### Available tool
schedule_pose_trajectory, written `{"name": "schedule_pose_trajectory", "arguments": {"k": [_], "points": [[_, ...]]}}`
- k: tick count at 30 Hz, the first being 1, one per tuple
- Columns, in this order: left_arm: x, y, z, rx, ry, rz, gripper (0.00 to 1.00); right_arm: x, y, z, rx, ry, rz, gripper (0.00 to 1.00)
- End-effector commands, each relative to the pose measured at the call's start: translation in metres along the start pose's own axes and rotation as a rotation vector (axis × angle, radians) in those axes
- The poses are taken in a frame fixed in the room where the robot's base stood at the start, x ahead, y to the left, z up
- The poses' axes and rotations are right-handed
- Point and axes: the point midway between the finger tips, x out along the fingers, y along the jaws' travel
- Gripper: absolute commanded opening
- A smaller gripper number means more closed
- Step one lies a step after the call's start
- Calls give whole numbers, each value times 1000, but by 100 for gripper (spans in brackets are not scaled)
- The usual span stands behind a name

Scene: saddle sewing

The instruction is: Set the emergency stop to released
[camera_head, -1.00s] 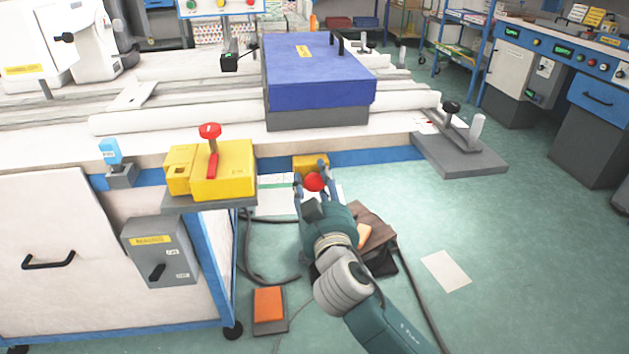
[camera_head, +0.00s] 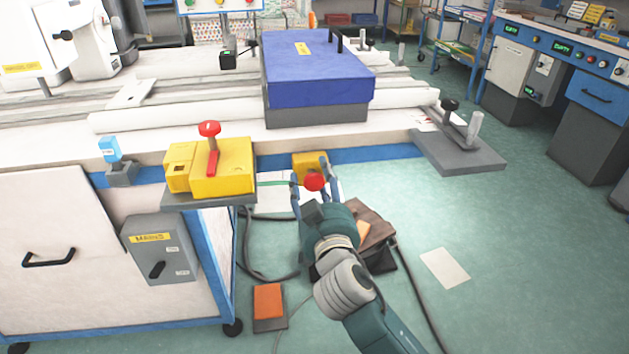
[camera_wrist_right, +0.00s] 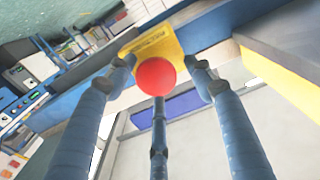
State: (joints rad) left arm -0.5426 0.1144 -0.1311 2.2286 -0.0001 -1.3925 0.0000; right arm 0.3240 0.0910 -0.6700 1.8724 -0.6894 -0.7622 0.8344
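The emergency stop is a red mushroom button (camera_head: 314,182) on a yellow box (camera_head: 303,161) fixed to the blue front rail of the table. In the right wrist view the red button (camera_wrist_right: 156,76) is in the middle, with its yellow box (camera_wrist_right: 155,44) behind it. My right gripper (camera_head: 312,180) is at the button with its fingers spread around it. In the right wrist view two fingers stand to the sides and one below, with gaps at the sides. Whether the lower finger touches the button I cannot tell. My left gripper is not in view.
A yellow box with a red lever (camera_head: 210,160) stands on a bracket left of the button. A blue-lidded case (camera_head: 315,75) sits on the table above.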

Motion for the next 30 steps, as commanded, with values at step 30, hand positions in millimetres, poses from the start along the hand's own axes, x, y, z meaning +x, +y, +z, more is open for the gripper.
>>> {"name": "schedule_pose_trajectory", "arguments": {"k": [30], "points": [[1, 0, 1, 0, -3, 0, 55, -121, 0, 0, 0, -1, 1, 53]]}}
